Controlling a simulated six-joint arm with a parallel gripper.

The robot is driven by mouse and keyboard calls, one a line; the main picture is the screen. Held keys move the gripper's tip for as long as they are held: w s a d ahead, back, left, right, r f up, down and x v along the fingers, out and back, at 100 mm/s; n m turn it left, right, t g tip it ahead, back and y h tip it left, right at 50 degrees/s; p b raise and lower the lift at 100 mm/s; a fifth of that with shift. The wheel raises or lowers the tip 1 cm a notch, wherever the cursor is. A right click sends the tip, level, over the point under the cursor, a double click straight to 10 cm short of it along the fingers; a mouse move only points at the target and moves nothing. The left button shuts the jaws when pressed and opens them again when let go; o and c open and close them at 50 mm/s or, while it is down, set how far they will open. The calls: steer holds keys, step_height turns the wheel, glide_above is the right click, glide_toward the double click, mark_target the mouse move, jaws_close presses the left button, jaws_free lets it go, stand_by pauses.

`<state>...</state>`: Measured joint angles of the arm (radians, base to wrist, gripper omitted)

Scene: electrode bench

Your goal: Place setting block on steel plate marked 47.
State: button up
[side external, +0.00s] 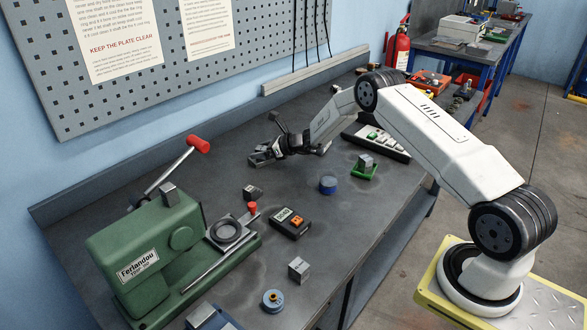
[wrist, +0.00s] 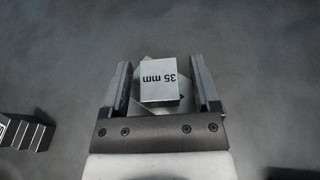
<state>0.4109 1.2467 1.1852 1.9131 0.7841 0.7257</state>
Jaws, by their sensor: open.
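A steel block marked "35 mm" (wrist: 160,87) lies between the fingers of my gripper (wrist: 157,82) in the wrist view. The gripper is open, with the left finger a little apart from the block and the right finger closer. A flat grey piece (wrist: 147,65) shows partly from under the block, turned at an angle; most of it is hidden and I read no number on it. In the side view my gripper (side external: 260,158) is low over the far part of the bench, and the block there is hard to make out. I cannot identify a plate marked 47.
A green press (side external: 150,255) with a red-knobbed lever stands at left. A small steel block (side external: 299,269), a blue-rimmed round piece (side external: 273,301), a black meter (side external: 290,223), a blue cylinder (side external: 328,184) and a green stand (side external: 364,171) are spread over the bench. A dark block (side external: 252,192) sits nearer my gripper.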

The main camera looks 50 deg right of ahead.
steer(key=shift+r, duration=0.15)
steer(key=shift+s+r, duration=0.1)
steer(key=shift+s+d+r, duration=0.15)
steer(key=shift+s+d, duration=0.1)
steer(key=shift+s, duration=0.1)
steer(key=shift+v, duration=5.5)
steer(key=shift+a+r, duration=0.1)
steer(key=shift+a, duration=0.15)
steer(key=s+a+r+n+g, duration=0.2)
steer(key=s+a+n+g, duration=0.6)
steer(key=s+a+n, duration=0.45)
steer(key=s+a+r+n+g+h, duration=0.1)
steer(key=s+a+r+n+h, duration=0.1)
steer(key=s+n, duration=0.5)
steer(key=s+a+r+n+g+h, duration=0.1)
steer(key=s+a+r+n+h, duration=0.1)
steer(key=s+a+n, duration=0.3)
steer(key=s+n+h, duration=0.1)
steer(key=s+n, duration=0.2)
steer(key=n, duration=0.4)
steer(key=shift+a, duration=0.2)
